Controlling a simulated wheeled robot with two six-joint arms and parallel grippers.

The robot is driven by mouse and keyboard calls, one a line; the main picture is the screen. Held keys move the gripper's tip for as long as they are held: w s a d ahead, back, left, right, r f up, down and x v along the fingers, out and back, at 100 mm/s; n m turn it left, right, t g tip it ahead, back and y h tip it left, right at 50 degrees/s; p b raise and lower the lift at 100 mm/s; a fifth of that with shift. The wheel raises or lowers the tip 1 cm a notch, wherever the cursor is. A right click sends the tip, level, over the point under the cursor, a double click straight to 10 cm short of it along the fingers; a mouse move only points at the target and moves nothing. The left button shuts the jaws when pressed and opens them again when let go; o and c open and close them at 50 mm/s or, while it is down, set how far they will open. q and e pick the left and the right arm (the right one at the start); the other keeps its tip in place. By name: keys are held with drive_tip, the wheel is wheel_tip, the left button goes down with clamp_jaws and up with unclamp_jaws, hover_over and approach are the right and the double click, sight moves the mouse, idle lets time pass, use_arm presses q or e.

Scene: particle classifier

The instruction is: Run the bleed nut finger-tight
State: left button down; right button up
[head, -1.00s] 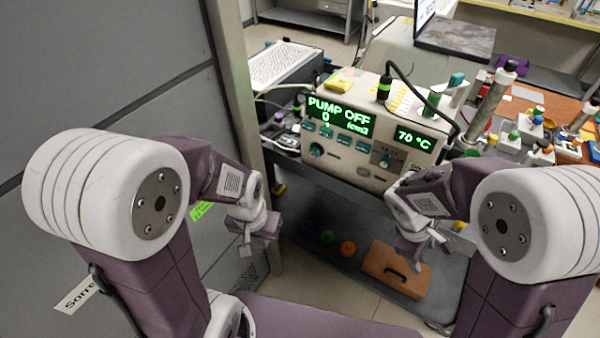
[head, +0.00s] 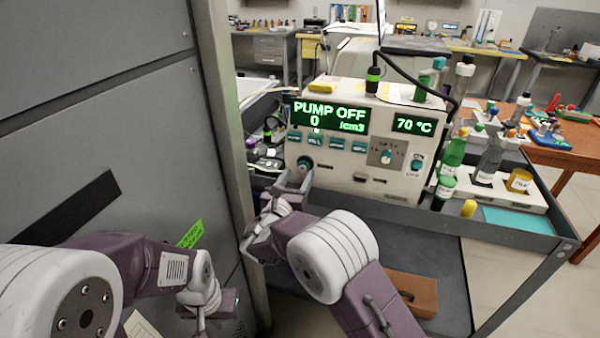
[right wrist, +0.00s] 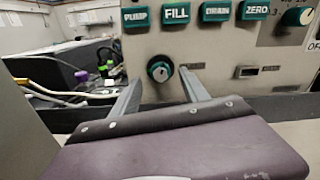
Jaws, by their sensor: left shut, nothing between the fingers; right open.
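The bleed nut (head: 305,163) is a dark teal knob low on the left of the pump unit's front face. In the right wrist view, the bleed nut (right wrist: 160,70) shows a silver centre and sits just beyond my right fingertips. My right gripper (head: 294,178) is open and empty, its fingers pointing at the panel just below the nut. In its own wrist view, the right gripper (right wrist: 159,83) has one finger either side of the nut's line, not closed on it. My left gripper (head: 202,318) is shut and empty, low beside the grey cabinet.
The pump unit (head: 345,160) reads PUMP OFF, 0 and 70 °C. FILL and other buttons (right wrist: 176,14) sit above the nut. Bottles (head: 453,155) stand right of the unit. Cables (right wrist: 65,92) lie to its left. A brown case (head: 415,290) lies below.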

sight(302, 170)
drive_tip(key=shift+x, duration=1.55)
clamp_jaws()
drive_tip(key=shift+f, duration=0.1)
